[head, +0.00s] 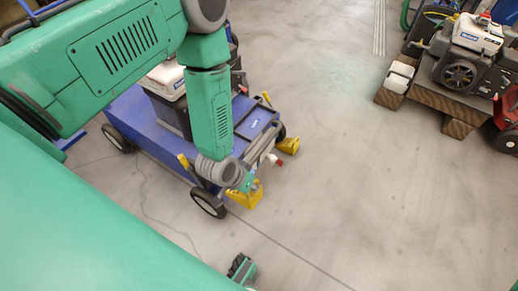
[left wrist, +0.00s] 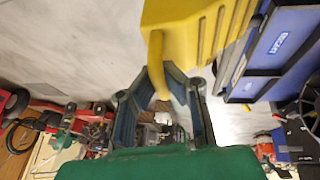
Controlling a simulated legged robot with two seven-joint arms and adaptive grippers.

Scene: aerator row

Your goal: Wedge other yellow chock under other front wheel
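A yellow chock (head: 245,199) is beside the near front wheel (head: 208,203) of the blue cart, on its right side. My left gripper (head: 246,184) is at the top of this chock. I cannot tell whether the chock touches the wheel or the floor. Another yellow chock (head: 289,145) sits at the far front wheel (head: 280,132).
The blue cart (head: 155,150) carries a white-topped machine (head: 165,82). Another machine (head: 470,60) stands on a wooden pallet (head: 425,92) at upper right, with a red machine (head: 508,120) beside it. The floor (head: 390,200) right of the cart is clear. A dark and green part of mine shows at the bottom.

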